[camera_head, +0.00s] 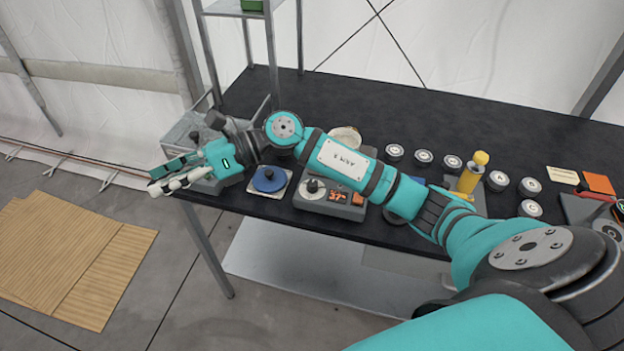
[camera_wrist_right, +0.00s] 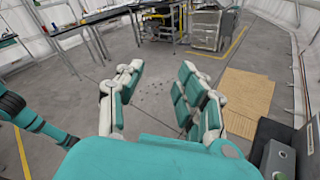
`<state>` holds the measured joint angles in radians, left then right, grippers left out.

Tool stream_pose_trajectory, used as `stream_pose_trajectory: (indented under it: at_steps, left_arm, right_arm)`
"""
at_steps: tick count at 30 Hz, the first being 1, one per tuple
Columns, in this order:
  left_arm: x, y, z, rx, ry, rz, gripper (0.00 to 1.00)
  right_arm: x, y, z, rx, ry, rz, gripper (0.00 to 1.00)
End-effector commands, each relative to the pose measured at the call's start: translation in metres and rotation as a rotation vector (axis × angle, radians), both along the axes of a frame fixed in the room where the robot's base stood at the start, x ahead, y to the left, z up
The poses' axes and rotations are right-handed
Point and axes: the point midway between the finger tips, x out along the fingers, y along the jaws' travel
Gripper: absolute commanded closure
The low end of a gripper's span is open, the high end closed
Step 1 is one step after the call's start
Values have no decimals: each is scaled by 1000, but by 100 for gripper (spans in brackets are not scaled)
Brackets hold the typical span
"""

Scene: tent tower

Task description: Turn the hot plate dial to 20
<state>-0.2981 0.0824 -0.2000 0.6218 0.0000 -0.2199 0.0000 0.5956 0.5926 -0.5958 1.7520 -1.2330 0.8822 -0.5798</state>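A grey device (camera_head: 345,210) with an orange display that seems to read 37 stands at the front edge of the black table; it looks like the hot plate. Any scale marks are too small to read. My right arm reaches across the table and partly covers the device's back. My right gripper (camera_head: 165,178) is past the table's left end, left of the device and apart from it. In the wrist view the right gripper (camera_wrist_right: 160,78) is open and empty, over the floor.
A blue disc (camera_head: 269,180) on a pale base lies between gripper and device. A grey metal box (camera_head: 180,135) stands behind the gripper. Several round weights (camera_head: 424,157) and a yellow bottle (camera_head: 469,177) are to the right. The table's (camera_head: 440,110) back right is clear.

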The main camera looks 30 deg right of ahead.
Motion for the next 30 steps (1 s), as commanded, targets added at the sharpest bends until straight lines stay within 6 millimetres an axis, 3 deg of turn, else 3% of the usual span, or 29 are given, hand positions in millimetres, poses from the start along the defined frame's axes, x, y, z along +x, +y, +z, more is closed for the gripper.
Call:
stream_pose_trajectory:
  at_steps: [4,7,9,12,15,18,22,30]
  left_arm:
    - [-1,0,0,0,2,0,60]
    - [-2,0,0,0,4,1,60]
    - [-3,0,0,0,4,1,60]
    - [-3,-1,0,-1,4,1,60]
    - [-3,-2,0,-2,5,2,60]
    - [-3,-3,0,-3,5,2,60]
    - [-3,-3,2,-3,5,2,60]
    - [-3,-3,15,-3,5,2,60]
  right_arm:
    - [8,-63,-36,-511,-179,185,63]
    - [16,-131,-48,-837,-207,279,63]
    - [19,-180,-45,-1031,-190,325,63]
    - [18,-238,-32,-1240,-134,367,63]
    - [13,-276,-19,-1365,-77,390,63]
    - [10,-294,-13,-1421,-44,400,63]
    - [8,-297,-20,-1432,-33,406,63]
    - [4,-296,-69,-1428,-32,409,63]
